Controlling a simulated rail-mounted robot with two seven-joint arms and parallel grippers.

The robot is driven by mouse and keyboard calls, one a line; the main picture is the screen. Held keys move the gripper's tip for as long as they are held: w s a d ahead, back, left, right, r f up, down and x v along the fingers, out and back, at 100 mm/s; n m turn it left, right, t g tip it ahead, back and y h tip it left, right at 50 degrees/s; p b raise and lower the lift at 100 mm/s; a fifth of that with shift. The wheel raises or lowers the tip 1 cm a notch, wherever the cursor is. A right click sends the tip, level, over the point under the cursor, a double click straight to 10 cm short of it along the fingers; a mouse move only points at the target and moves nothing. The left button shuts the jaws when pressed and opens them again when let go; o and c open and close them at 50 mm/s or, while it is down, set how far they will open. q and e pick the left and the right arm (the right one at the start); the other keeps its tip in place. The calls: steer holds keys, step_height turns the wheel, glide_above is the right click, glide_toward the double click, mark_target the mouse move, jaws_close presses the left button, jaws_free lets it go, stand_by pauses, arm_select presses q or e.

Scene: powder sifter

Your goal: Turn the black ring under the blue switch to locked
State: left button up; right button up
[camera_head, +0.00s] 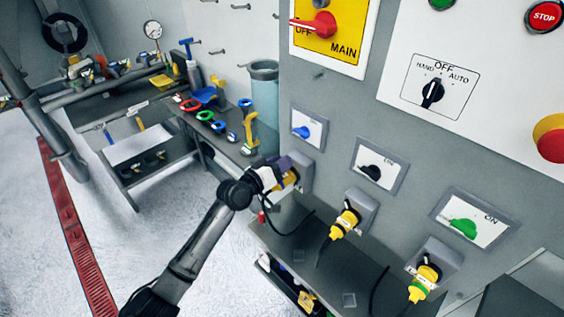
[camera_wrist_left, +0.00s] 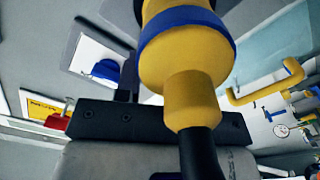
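The blue switch (camera_head: 303,131) is on a grey-framed plate on the cabinet wall; it also shows in the left wrist view (camera_wrist_left: 106,70). Below it, a yellow plug (camera_head: 291,178) sits in a grey wall socket (camera_head: 305,170). In the left wrist view the plug's yellow body (camera_wrist_left: 187,62) with a blue band fills the upper middle. The black ring at the socket is mostly hidden by the plug and gripper. My left gripper (camera_head: 284,172) is at this plug, with a dark finger beside it; its opening is unclear. My right gripper is not in view.
Two more yellow plugs (camera_head: 344,222) (camera_head: 424,281) sit in sockets to the right, under a black switch (camera_head: 371,172) and a green switch (camera_head: 463,228). A grey shelf (camera_head: 290,250) stands below the sockets. A bench (camera_head: 228,148) with coloured valves is at left.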

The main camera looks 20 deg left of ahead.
arm_select(q)
steer(key=shift+w+d, duration=0.15)
steer(key=shift+w, duration=0.2)
steer(key=shift+c, duration=0.5)
jaws_close()
